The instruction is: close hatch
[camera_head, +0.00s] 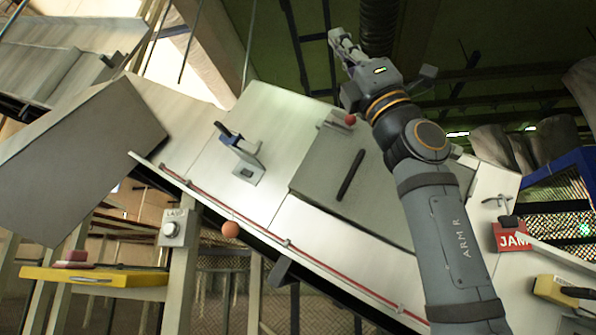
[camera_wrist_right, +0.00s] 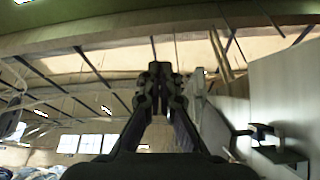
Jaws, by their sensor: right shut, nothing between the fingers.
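A darker grey panel with a black bar handle, which looks like the hatch (camera_head: 325,172), lies on the slanted pale machine housing in the head view. I cannot tell whether it sits flush or stands slightly raised. My right arm covers its right side. My right gripper (camera_head: 340,40) is above and beyond the panel's upper edge, pointing up and away, clear of it. Its fingers are together and empty. In the wrist view the closed fingertips (camera_wrist_right: 160,72) point at the ceiling space. My left gripper is not seen.
A lever latch (camera_head: 240,152) stands left of the panel. A red cord (camera_head: 205,200) runs along the housing's lower edge, with an orange ball (camera_head: 231,229) close by. A red JAM sign (camera_head: 512,237) is at right. A yellow shelf (camera_head: 95,277) is at lower left.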

